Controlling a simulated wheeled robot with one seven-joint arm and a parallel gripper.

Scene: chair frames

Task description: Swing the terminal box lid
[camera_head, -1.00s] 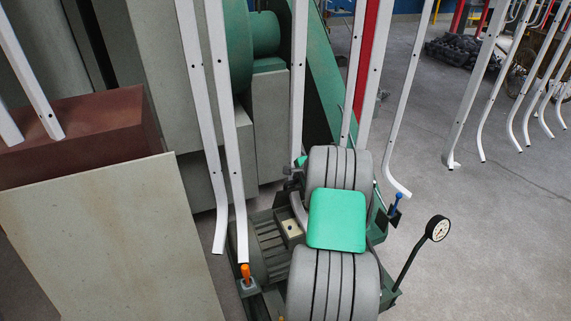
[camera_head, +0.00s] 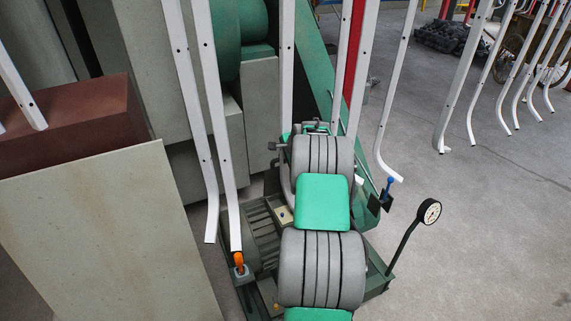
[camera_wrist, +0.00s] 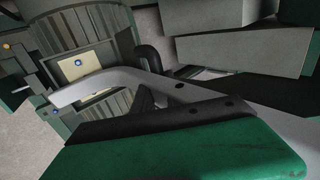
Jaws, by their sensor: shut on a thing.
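The terminal box shows as a small cream panel (camera_head: 284,216) with a dark spot, on the green machine base left of my arm. In the wrist view the cream panel (camera_wrist: 90,66) has a blue knob and sits in a dark frame against grey ribs. My gripper (camera_wrist: 58,98) shows there as a long grey bar whose bent tip lies at the panel's near edge, and it is shut. Its grip on the lid edge is partly hidden. In the head view my ribbed arm and its green pads cover most of the gripper.
White chair-frame tubes (camera_head: 222,130) hang close left of my arm. An orange-topped lever (camera_head: 238,260), a blue-topped lever (camera_head: 388,188) and a dial gauge (camera_head: 429,211) stand around the machine. A pale board (camera_head: 105,235) leans at left.

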